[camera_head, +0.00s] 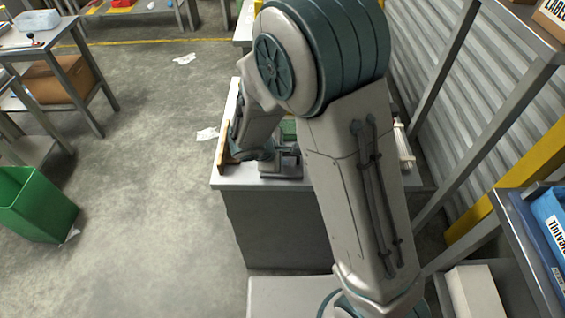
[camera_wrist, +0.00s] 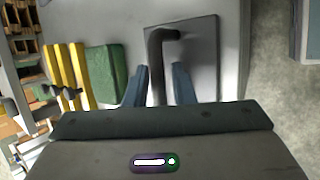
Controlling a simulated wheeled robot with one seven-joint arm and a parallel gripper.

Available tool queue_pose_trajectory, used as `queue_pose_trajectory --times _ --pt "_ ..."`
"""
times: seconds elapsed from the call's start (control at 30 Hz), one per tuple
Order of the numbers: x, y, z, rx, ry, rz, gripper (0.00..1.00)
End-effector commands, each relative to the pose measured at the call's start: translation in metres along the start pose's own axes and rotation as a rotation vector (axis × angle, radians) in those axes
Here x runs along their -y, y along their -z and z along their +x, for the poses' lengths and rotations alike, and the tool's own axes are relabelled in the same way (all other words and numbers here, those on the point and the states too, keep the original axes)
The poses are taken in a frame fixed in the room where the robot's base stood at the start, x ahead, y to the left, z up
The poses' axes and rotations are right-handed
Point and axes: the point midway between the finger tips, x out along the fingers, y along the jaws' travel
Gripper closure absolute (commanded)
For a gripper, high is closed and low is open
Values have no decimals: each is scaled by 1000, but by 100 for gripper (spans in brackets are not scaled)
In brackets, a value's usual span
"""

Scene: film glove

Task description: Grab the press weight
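The press weight appears to be a flat grey metal plate (camera_wrist: 203,62) with a dark bent handle (camera_wrist: 155,50), lying on the worktable. In the head view the grey metal piece (camera_head: 282,170) sits near the table's front edge, partly hidden by my arm. My gripper (camera_wrist: 159,80) is over the plate with its two blue fingers apart. The handle runs between the fingers, closer to the left one. A gap shows at the right finger, and I cannot tell whether the left finger touches. The head view does not show the fingertips clearly.
A green block (camera_wrist: 106,72) and yellow strips (camera_wrist: 70,72) lie left of the plate in the wrist view. A wooden piece (camera_head: 222,155) stands at the worktable's (camera_head: 232,178) left edge. A metal shelf (camera_head: 520,215) stands at right. A green bin (camera_head: 35,205) is on the floor at left.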

Motion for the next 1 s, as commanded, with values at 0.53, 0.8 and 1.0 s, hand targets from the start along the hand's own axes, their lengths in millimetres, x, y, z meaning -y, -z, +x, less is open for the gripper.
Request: queue_pose_trajectory --times 0.53,0.8,1.0 --pt "-1 0 -1 0 -2 1 100" --pt "-17 -8 -24 -2 -5 6 100" --pt "-38 -19 -55 -1 -6 6 100"
